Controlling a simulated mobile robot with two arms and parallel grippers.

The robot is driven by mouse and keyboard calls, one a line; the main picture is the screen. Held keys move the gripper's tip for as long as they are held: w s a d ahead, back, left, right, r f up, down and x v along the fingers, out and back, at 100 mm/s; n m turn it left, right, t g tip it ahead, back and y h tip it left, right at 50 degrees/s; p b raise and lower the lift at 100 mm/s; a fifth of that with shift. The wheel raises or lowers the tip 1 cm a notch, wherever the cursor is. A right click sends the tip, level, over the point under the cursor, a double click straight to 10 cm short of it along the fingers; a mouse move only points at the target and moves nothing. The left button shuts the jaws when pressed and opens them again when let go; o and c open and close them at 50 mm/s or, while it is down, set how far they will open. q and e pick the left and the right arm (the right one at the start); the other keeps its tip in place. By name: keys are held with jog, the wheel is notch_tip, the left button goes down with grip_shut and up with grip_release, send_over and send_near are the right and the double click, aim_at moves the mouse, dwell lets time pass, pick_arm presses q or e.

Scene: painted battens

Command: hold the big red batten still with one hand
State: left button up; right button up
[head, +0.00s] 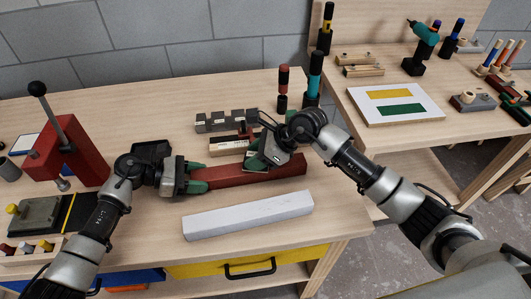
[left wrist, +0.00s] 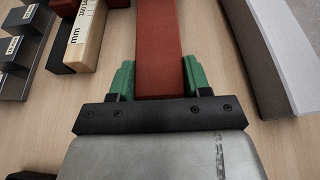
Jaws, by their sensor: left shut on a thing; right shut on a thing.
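The big red batten (head: 222,178) lies along the workbench, slightly slanted. My left gripper (head: 198,179) is shut on its left end; in the left wrist view the green fingers sit on both sides of the red batten (left wrist: 157,50). My right gripper (head: 257,163) comes in from above and is at the batten's middle part, apparently shut on it. Its wrist hides the batten's far edge there, and its contact is only partly visible.
A white-grey batten (head: 248,214) lies in front, clear of the red one. Behind are a pale wooden block (head: 228,147) and a grey notched block (head: 226,120). A red lever press (head: 72,150) stands left. Upright cylinders (head: 283,85) stand at the back.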

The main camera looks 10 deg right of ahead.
jog(key=shift+d+r, duration=0.1)
jog(key=shift+r, duration=3.9)
pick_arm(q)
jog(key=o, duration=1.2)
jog(key=shift+c, duration=0.2)
jog(key=v, duration=0.7)
jog(key=shift+a+r, duration=0.15)
jog(key=shift+a, duration=0.15)
